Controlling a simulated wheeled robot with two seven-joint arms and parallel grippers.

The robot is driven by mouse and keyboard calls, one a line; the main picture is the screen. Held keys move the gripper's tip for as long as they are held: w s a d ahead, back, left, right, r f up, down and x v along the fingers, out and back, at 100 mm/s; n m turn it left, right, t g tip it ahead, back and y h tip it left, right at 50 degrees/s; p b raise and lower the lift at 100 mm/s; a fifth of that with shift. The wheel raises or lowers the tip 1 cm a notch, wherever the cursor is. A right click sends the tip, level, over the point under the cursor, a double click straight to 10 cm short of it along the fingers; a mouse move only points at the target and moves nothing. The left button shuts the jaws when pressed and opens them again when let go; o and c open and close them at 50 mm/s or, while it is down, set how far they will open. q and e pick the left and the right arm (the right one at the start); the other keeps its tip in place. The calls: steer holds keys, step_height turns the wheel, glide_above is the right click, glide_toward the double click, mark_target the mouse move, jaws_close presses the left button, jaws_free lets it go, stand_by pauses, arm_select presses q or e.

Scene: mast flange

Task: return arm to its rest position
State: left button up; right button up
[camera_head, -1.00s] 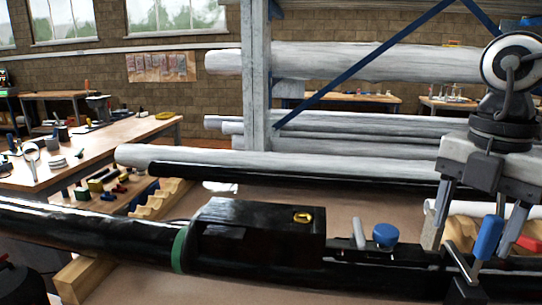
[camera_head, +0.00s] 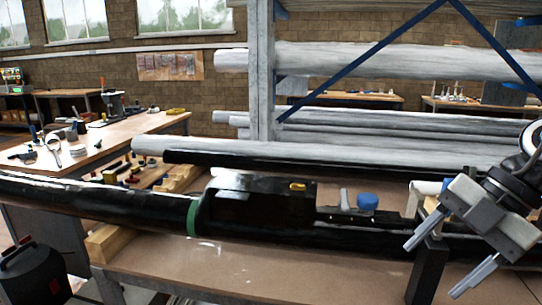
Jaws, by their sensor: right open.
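The mast lies across the bench and has a green band (camera_head: 194,216) and a black box-shaped section (camera_head: 260,203) with a small yellow piece (camera_head: 297,186). A blue knob (camera_head: 367,201) stands on the mast to the right of the box. My left gripper is not in view.
A wooden block (camera_head: 112,242) is under the mast at left. A rack upright (camera_head: 262,75) and long grey tubes (camera_head: 350,60) stand behind. A black case with a red stripe (camera_head: 32,272) is at lower left.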

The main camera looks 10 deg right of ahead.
step_height(320, 180, down, 19)
steer(key=w+a+m+t+y+b, duration=0.2)
steer(key=w+m+t+y+b, duration=0.1)
steer(key=m+t, duration=1)
arm_select(q)
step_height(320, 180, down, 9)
steer(key=b, duration=0.2)
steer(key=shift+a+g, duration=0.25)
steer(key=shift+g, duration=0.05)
arm_select(e)
steer(key=s+a+f+m+g+h, duration=0.1)
steer(key=s+a+f+m+h, duration=0.1)
steer(key=f, duration=0.4)
steer(key=s+a+f+m+g+h, duration=0.1)
steer(key=s+a+f+m+h, duration=0.1)
steer(key=s+a+f+m, duration=0.2)
steer(key=s+a+f+m+g+h, duration=0.1)
steer(key=s+a+f, duration=0.3)
steer(key=f, duration=0.4)
steer(key=shift+a+m+h, duration=0.6)
steer(key=shift+a+m, duration=0.15)
steer(key=shift+m, duration=0.15)
